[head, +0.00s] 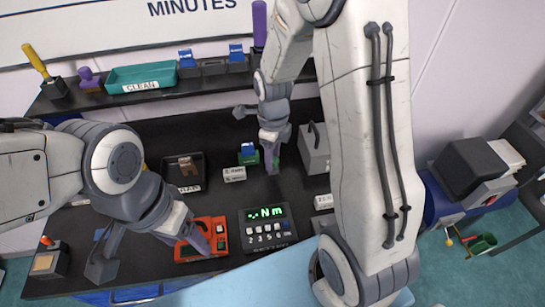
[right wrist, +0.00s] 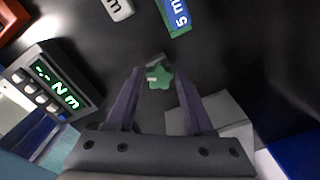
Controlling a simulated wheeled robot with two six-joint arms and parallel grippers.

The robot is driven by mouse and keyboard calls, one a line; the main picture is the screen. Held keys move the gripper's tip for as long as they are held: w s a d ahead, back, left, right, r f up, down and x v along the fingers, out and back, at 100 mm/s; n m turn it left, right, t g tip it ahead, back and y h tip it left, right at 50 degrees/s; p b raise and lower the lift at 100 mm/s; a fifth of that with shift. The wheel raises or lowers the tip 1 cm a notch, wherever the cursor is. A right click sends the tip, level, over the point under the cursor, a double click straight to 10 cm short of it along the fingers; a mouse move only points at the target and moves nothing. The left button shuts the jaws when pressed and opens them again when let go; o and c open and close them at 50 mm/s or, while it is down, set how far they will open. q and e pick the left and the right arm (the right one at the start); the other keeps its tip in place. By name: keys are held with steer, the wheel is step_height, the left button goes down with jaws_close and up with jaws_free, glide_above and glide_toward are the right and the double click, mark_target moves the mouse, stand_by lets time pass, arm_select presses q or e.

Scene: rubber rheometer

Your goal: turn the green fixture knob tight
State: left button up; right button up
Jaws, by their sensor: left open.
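The green star-shaped fixture knob (right wrist: 158,77) shows in the right wrist view just beyond my right gripper (right wrist: 159,80). The two fingers stand apart on either side of it, with a narrow gap showing on each side. In the head view my right gripper (head: 271,158) points down beside a green fixture (head: 250,159) with a blue block (head: 247,149), and it largely hides the knob. My left gripper (head: 150,252) is open at the front left, its fingers spread wide. One of its fingers overlaps a red device (head: 214,232) in the picture.
A torque display (head: 267,229) reading "Nm" stands at the front. A grey box with a handle (head: 315,150) stands right of my right gripper. A black tray (head: 183,171) lies to the left. A teal tray (head: 141,77) marked CLEAN is on the back shelf.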

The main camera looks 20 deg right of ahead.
stand_by(0.4)
steer(key=n, duration=0.3)
steer(key=shift+p, duration=0.4)
steer(key=n+p, duration=0.1)
steer(key=n, duration=0.4)
steer(key=shift+n, duration=0.3)
steer(key=n, duration=0.4)
steer(key=shift+n+p, duration=0.3)
steer(key=n, duration=0.5)
steer(key=shift+p, duration=0.35)
jaws_close()
steer(key=m, duration=0.3)
steer(key=shift+p, duration=0.3)
steer(key=shift+m, duration=0.8)
